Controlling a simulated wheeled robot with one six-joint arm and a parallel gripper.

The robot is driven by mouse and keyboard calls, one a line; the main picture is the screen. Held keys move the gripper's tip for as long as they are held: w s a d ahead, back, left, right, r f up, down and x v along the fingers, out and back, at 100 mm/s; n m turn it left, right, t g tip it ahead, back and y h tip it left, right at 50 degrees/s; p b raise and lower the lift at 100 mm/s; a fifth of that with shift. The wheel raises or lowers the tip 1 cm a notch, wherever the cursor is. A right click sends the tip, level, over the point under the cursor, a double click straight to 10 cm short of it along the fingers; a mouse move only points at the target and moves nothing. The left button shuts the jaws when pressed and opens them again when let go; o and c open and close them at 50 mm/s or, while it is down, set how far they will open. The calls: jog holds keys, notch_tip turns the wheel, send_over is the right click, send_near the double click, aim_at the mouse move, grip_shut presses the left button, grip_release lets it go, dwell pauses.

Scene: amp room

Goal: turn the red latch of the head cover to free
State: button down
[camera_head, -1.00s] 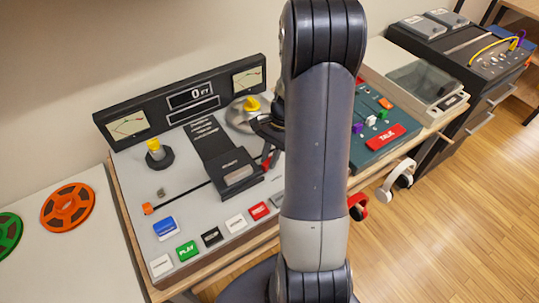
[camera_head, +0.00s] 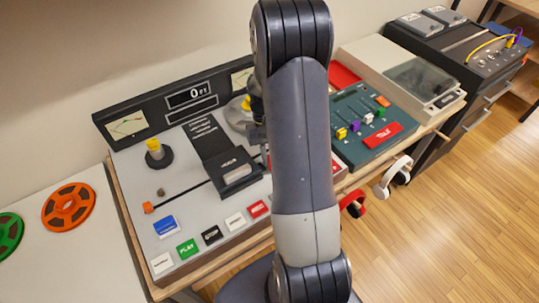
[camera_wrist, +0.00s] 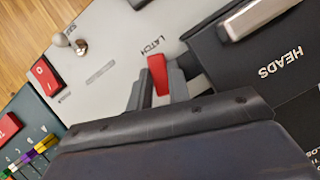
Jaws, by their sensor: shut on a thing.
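The red latch (camera_wrist: 157,68) stands by the word LATCH on the light deck in the wrist view. My gripper (camera_wrist: 158,88) is shut on it, one finger on each side. The black head cover (camera_wrist: 245,62), marked HEADS, lies just to the right of it there. In the head view the head cover (camera_head: 236,180) sits in the middle of the tape deck (camera_head: 190,185). My arm hides the latch and most of my gripper in that view. Whether the cover is locked or free cannot be told.
Yellow-capped hubs stand on the deck, one at the left (camera_head: 154,150). A row of buttons, including the green PLAY (camera_head: 187,249), lines its front. A teal mixer (camera_head: 375,125) stands to the right. Orange (camera_head: 68,207) and green reels lie at the left.

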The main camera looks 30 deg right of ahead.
jog(key=n+h, duration=0.1)
jog(key=n, duration=0.2)
jog(key=shift+d+n, duration=0.1)
jog(key=shift+n, duration=0.2)
jog(key=shift+h, duration=0.3)
jog(key=c, duration=1.3)
grip_release()
jog(key=v, duration=1)
jog(key=shift+w+r, duration=0.2)
jog(key=shift+r, duration=0.15)
